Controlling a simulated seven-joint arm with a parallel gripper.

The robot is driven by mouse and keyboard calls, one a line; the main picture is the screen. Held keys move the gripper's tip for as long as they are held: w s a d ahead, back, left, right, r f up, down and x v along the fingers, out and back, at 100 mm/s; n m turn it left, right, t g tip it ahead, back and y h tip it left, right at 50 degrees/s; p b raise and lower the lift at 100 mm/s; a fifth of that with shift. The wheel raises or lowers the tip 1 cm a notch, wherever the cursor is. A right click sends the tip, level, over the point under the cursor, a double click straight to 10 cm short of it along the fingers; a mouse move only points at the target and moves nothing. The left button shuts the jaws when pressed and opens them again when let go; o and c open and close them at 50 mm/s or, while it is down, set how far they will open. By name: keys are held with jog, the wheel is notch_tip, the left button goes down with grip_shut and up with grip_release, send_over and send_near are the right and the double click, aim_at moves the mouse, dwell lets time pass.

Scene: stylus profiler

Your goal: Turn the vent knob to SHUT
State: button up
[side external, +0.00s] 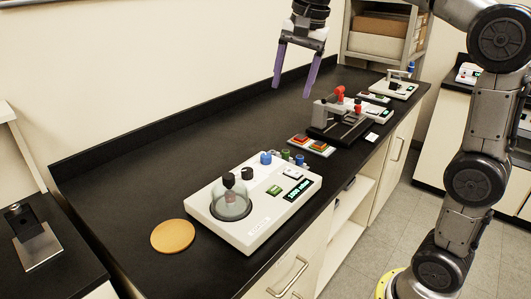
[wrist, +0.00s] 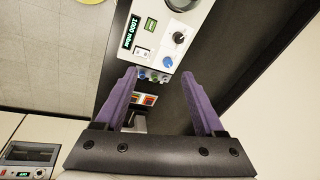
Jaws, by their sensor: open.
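A white instrument (side external: 258,235) sits on the black bench, with a clear dome (side external: 231,203) topped by a black ball. It has a black knob (side external: 247,173), a blue knob (side external: 266,158) and a display reading 1000 mbar. In the wrist view the black knob (wrist: 179,38) shows a white pointer mark, and the blue knob (wrist: 167,62) is below it. I cannot read any SHUT label or tell which knob is the vent. My gripper (side external: 292,90) has purple fingers, open and empty, high above the bench and apart from the instrument. It also shows in the wrist view (wrist: 159,77).
Several small connectors (side external: 285,155) stand along the instrument's edge. A button box (side external: 311,145), a dark fixture with red parts (side external: 337,118) and another white device (side external: 396,88) stand farther along the bench. An orange disc (side external: 173,236) lies left of the instrument. The bench behind is clear.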

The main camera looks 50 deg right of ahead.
jog(key=w+d+f+m+g, duration=0.15)
jog(key=w+d+f, duration=0.25)
jog(key=w, duration=0.5)
jog(key=m+g, duration=0.1)
send_over(265, 156)
notch_tip(265, 156, down, 9)
notch_tip(265, 156, down, 14)
jog(key=shift+d+r, duration=0.1)
jog(key=shift+d, duration=0.05)
grip_shut()
